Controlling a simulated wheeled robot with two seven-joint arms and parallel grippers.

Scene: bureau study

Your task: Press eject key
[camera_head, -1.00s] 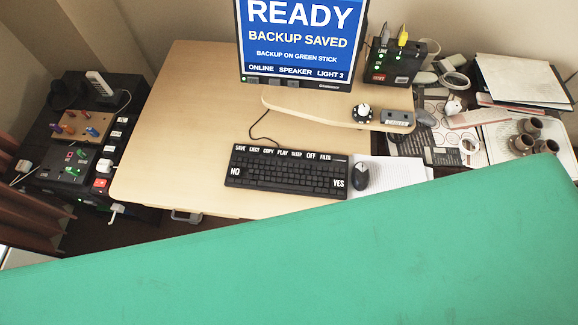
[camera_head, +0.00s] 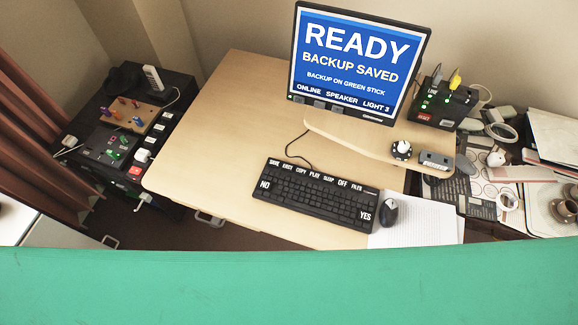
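The black keyboard (camera_head: 315,196) lies on the wooden desk, turned slightly in the view. A row of white labels runs along its back edge. The eject key label (camera_head: 287,167) is second from the left, between SAVE and COPY. The large NO and YES labels sit at the keyboard's left and right ends. The monitor (camera_head: 358,62) behind it reads READY, BACKUP SAVED, BACKUP ON GREEN STICK. Neither of my grippers shows in this view, and nothing touches the keyboard.
A broad green surface (camera_head: 290,290) fills the bottom; I cannot tell what it is. A mouse (camera_head: 389,211) lies right of the keyboard. A black box with lit indicators (camera_head: 444,103) stands right of the monitor. A dark unit with switches (camera_head: 118,150) stands left. The desk's left part is clear.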

